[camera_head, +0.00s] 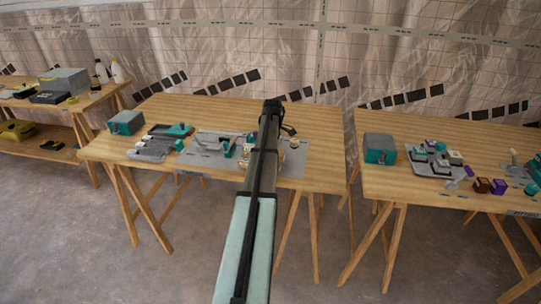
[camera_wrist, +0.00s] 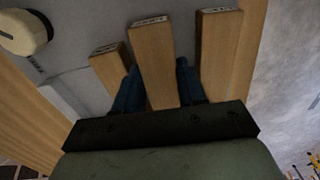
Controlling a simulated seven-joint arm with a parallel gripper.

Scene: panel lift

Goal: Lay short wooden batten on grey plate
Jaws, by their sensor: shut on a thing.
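In the wrist view, my gripper (camera_wrist: 158,82) has its two blue fingers on either side of the middle wooden batten (camera_wrist: 151,50) and is shut on it. A second batten (camera_wrist: 108,62) lies to its left and a third (camera_wrist: 217,45) to its right. In the head view the grey plate (camera_head: 294,167) lies on the middle table; my arm hides my gripper there.
A cream knob with a dark base (camera_wrist: 24,32) stands left of the battens. Teal and grey parts (camera_head: 228,148) stand on the middle table (camera_head: 315,120), with a teal-grey box (camera_head: 126,122) at its left. A second table (camera_head: 460,125) with parts stands to the right.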

